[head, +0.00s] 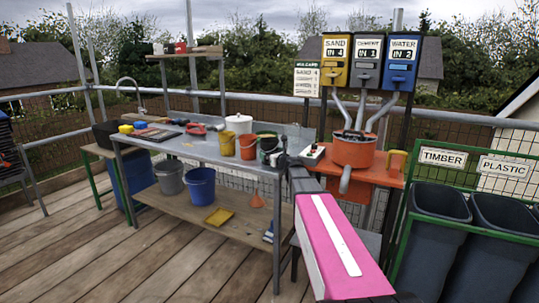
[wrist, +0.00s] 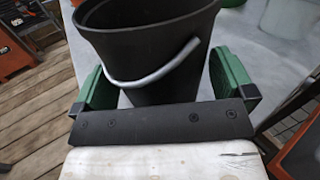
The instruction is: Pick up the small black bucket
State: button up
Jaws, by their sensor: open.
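The small black bucket (wrist: 150,50) fills the upper middle of the wrist view. It stands upright, with its pale grey handle hanging down across the side facing me. My gripper (wrist: 157,68) is open, with one green-padded finger on either side of the bucket. I cannot tell whether either pad touches it. In the head view, my gripper (head: 276,157) is at the right end of the grey workbench (head: 205,150). A dark bucket (head: 266,142) shows there beside it, partly hidden by my arm.
An orange bucket (head: 248,147) and a yellow one (head: 228,144) stand just left of my gripper. A white lidded pot (head: 238,123) is behind them. An orange mixer (head: 354,150) stands to the right. Blue (head: 201,187) and grey (head: 170,177) buckets are on the lower shelf.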

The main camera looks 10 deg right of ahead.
jog(key=c, duration=0.6)
